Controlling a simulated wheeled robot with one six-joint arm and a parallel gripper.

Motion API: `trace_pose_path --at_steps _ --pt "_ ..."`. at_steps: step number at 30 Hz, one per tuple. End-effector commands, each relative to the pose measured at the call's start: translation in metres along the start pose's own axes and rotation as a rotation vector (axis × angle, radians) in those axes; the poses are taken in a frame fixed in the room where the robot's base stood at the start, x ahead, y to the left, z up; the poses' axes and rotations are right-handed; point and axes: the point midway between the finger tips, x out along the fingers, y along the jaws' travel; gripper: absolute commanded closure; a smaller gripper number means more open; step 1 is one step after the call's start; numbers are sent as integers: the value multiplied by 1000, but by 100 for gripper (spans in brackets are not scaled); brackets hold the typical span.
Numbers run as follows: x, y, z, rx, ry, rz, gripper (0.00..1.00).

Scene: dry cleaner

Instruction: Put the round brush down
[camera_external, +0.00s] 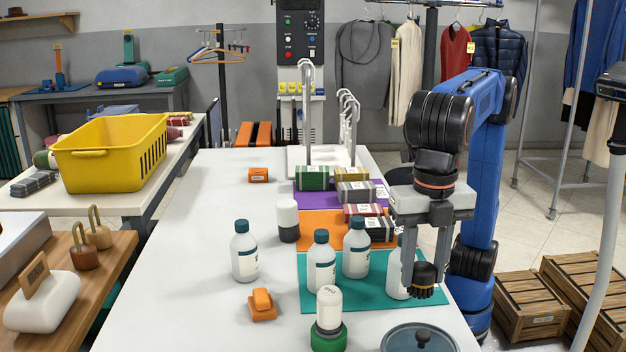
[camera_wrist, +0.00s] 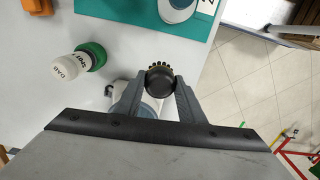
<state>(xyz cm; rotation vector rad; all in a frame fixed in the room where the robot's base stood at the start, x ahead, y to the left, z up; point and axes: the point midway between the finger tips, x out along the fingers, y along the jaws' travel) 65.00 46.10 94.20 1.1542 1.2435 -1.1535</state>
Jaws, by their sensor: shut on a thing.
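My gripper (camera_external: 425,268) points down above the right edge of the white table (camera_external: 195,250). It is shut on the round brush (camera_external: 423,278), a dark brush with bristles around its lower rim. In the wrist view the round brush (camera_wrist: 160,82) sits between the two fingertips of my gripper (camera_wrist: 160,88). The brush is in front of a white bottle (camera_external: 397,275) on the teal mat (camera_external: 340,298) and hides part of it. I cannot tell exactly how high it is above the surface.
Bottles (camera_external: 321,262) stand on and beside the teal mat. Orange and purple mats (camera_external: 310,222) hold folded cloths behind. The table's left part is largely clear.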

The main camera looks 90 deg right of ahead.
Motion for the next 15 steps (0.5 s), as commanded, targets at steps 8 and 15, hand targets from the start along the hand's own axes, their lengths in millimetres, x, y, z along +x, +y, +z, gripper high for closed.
trace_pose_path --at_steps 8,15 --pt "-12 0 0 0 0 0 87" --pt "-58 1 -1 0 3 2 87"
